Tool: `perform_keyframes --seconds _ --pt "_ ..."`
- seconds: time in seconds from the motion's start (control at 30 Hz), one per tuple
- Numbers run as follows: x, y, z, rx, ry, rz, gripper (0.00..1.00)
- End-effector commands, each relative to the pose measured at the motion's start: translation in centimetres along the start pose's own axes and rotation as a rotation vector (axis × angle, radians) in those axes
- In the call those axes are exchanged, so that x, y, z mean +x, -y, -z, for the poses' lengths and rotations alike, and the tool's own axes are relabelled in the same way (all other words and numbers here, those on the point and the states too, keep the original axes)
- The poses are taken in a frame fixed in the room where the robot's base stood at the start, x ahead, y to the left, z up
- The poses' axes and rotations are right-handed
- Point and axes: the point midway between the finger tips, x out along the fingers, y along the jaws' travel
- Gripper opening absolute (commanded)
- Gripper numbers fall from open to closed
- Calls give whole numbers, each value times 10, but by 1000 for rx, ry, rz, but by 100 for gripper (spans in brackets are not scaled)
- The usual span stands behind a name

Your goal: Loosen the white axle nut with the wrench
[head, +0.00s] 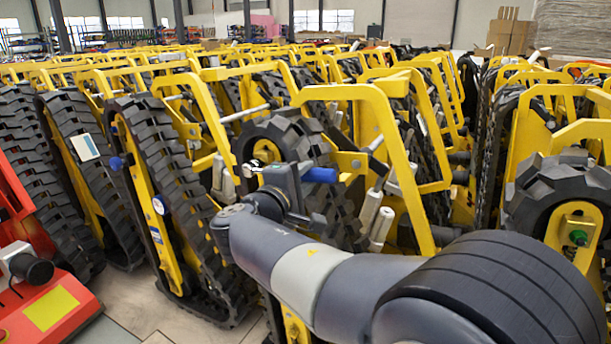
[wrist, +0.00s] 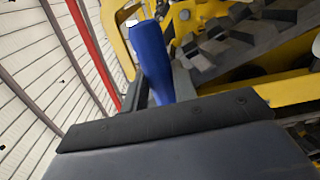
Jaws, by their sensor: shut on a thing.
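My gripper (head: 287,182) is at the front of a toothed black track wheel on a yellow carrier, in the middle of the head view. It is shut on the wrench, whose blue handle (head: 320,175) sticks out to the right. The blue handle also shows upright beyond my gripper in the wrist view (wrist: 152,62). A grey metal end (head: 248,170) shows left of my gripper and looks like part of the wrench. Whether the wrench sits on the nut, I cannot tell.
Yellow tracked carriers stand close together all around. A carrier with a green nut (head: 578,239) is at the right, and one with a blue nut (head: 116,163) at the left. A red machine (head: 45,300) is at the lower left. Bare floor (head: 150,310) shows between.

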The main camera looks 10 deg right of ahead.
Motion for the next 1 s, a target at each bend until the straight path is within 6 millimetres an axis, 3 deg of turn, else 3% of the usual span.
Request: perform_keyframes --seconds 1.0 --pt "0 -24 1 -133 -1 1 0"
